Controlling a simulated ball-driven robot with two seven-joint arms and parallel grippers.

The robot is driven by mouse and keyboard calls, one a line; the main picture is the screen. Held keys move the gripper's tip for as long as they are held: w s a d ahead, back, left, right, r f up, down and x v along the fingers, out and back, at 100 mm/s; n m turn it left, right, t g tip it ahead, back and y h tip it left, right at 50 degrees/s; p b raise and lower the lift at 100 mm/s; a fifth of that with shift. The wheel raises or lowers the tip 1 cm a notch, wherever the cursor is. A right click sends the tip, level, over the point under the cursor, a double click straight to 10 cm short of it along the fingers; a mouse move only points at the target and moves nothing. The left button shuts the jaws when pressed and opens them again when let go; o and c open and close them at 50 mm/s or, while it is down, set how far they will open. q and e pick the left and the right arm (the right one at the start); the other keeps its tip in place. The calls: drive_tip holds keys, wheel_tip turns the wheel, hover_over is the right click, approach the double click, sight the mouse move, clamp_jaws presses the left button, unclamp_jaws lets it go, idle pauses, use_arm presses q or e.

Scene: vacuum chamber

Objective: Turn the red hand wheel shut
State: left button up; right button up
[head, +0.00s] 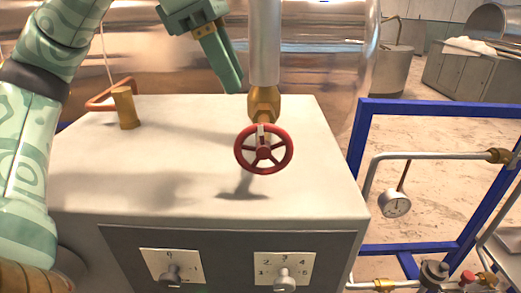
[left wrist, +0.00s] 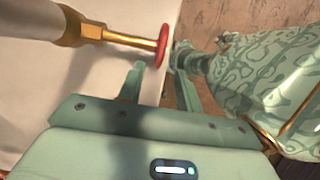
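The red hand wheel (head: 263,149) has a round rim with spokes and faces me in the head view. It sits on a brass valve (head: 263,104) below a vertical grey pipe (head: 264,45). My left gripper (head: 231,84) is above and left of the wheel, fingers pointing down, apart from it. In the left wrist view the wheel (left wrist: 162,46) shows nearly edge-on, beyond the spread fingers of the left gripper (left wrist: 157,62). Nothing is between the fingers that I can see as held. I cannot identify my right gripper in either view.
A pale cabinet (head: 90,180) with two dials (head: 172,267) stands under the wheel. A brass fitting with an orange handle (head: 125,108) is on its top at left. A blue frame (head: 357,140) with pipes and a gauge (head: 395,204) stands at right.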

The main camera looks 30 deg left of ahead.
sight(279, 171)
use_arm(q)
drive_tip(key=x, duration=1.3)
drive_tip(key=shift+w+d, duration=0.1)
drive_tip(key=shift+d, duration=0.2)
drive_tip(key=shift+r, duration=0.1)
clamp_jaws()
